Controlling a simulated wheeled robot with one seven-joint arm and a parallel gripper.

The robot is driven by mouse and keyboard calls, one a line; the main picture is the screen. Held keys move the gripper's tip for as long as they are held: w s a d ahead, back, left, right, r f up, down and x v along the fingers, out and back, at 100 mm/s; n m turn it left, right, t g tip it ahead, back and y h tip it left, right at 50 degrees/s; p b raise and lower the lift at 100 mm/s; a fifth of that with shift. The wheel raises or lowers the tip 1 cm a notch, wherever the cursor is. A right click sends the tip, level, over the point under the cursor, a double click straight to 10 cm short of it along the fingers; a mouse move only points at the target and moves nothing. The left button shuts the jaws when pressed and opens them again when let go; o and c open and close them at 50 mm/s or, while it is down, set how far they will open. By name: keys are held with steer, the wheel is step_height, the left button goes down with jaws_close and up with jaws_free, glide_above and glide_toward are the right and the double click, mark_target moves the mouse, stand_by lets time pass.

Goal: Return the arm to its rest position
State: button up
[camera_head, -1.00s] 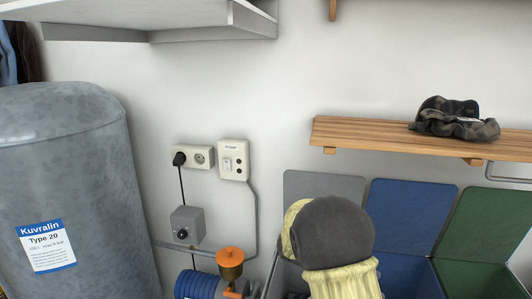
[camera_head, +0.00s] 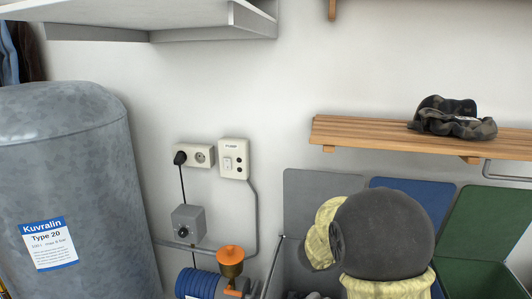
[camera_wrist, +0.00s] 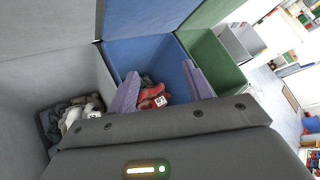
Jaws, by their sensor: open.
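My gripper (camera_wrist: 163,82) shows in the wrist view with its two purple fingers apart and nothing held between them. It points toward the blue bin (camera_wrist: 150,54), where a red item with a white label (camera_wrist: 152,102) lies beyond the fingers. In the head view my arm (camera_head: 385,235), dark grey and pale yellow, is raised in front of the bins. My gripper is not visible in that view.
A grey bin (camera_wrist: 40,85) holding dark and white cloth and a green bin (camera_wrist: 212,62) flank the blue one. A wooden shelf (camera_head: 375,137) with a camouflage item (camera_head: 452,118) hangs above. A grey tank (camera_head: 75,180) stands left; an orange-topped fitting (camera_head: 230,262) is between.

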steer(key=s+a+f+n+t+y, duration=0.3)
steer(key=a+n+y, duration=0.65)
steer(key=n, duration=1.35)
steer(key=s+a+f+n+g+y, duration=0.1)
steer(key=s+f+n+g, duration=0.25)
steer(key=s+n, duration=0.5)
steer(key=s+f+n+g+y, duration=0.15)
steer(key=s+n+g, duration=0.25)
steer(key=s+n, duration=0.5)
step_height(320, 180, up, 28)
steer(key=s+h+p, duration=0.1)
steer(key=p, duration=2.7)
steer(key=shift+s+f+m, duration=0.15)
steer(key=shift+f+m, duration=0.1)
steer(key=shift+m, duration=0.1)
steer(key=shift+a, duration=0.1)
steer(key=c, duration=0.3)
